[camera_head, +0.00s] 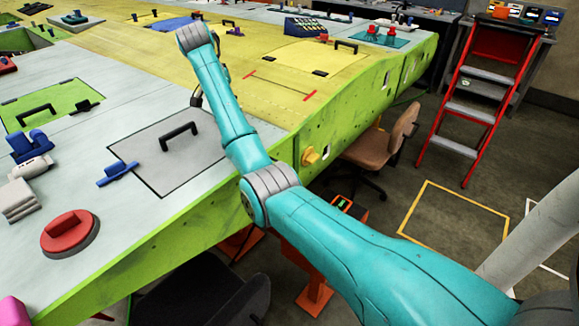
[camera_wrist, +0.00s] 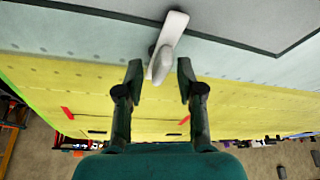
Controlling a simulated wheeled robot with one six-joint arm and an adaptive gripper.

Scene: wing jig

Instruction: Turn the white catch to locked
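The white catch (camera_wrist: 169,40) is in the upper middle of the wrist view, a pale lever with a rounded grey-white knob toward me. It sits on the light grey skin beside a dark-edged grey panel (camera_wrist: 240,15), and its upper end reaches the panel's edge. My gripper (camera_wrist: 159,72) is open, its two dark fingers apart, with the knob between and just beyond the fingertips. I see no contact. In the head view my arm reaches over the wing and I cannot make out the catch or the fingers.
The grey panel with a black handle (camera_head: 180,132) lies on the wing in the head view. A blue clamp (camera_head: 117,173) and a red round knob (camera_head: 69,231) are to its left. A yellow knob (camera_head: 311,156) sticks out of the green edge. A chair (camera_head: 378,150) stands beside the wing.

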